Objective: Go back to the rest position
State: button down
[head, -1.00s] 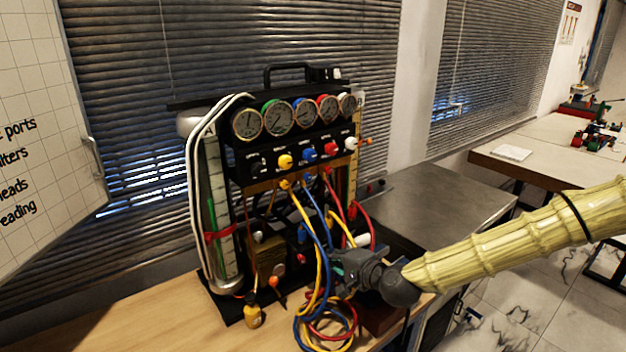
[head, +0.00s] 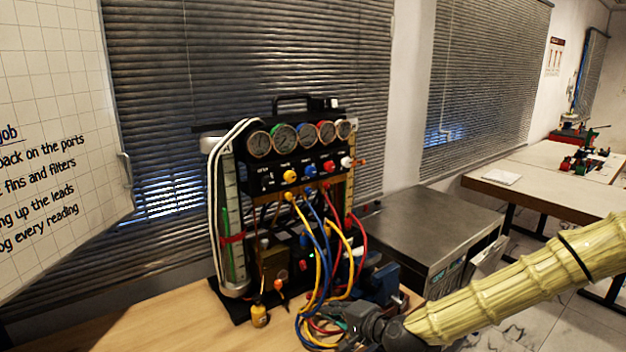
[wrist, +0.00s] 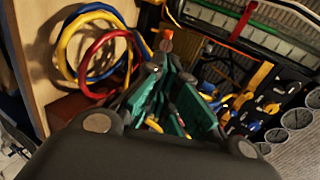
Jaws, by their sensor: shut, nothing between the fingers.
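My gripper (head: 352,330) is at the bottom of the head view, in front of the gauge rig (head: 262,185) and low over the wooden bench, near the coiled hoses. In the wrist view my gripper (wrist: 172,80) shows its dark body and green-faced fingers, with nothing held between them. My arm comes in from the right in a yellowish ribbed cover. The rig stands upright with a row of round gauges (head: 284,137) above coloured knobs.
Yellow, blue and red hoses (head: 325,250) hang from the rig and coil on the wooden bench (head: 165,318). A whiteboard (head: 60,130) is at left. A metal-topped cabinet (head: 430,225) stands behind my arm.

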jog(key=s+d+f+n+g+h, duration=0.2)
jog(key=s+f+n+g+h, duration=0.3)
jog(key=s+f, duration=1.8)
jog(key=s+d+f+n+g+h, duration=0.1)
jog(key=s+d+f+n+g, duration=0.1)
jog(key=s+d, duration=0.5)
jog(key=s+d+f+n+g+h, duration=0.2)
jog(key=s+d+f, duration=0.5)
jog(key=s, duration=0.6)
jog(key=shift+d+n+g, duration=0.3)
jog(key=shift+d+g, duration=0.4)
jog(key=shift+g, duration=0.2)
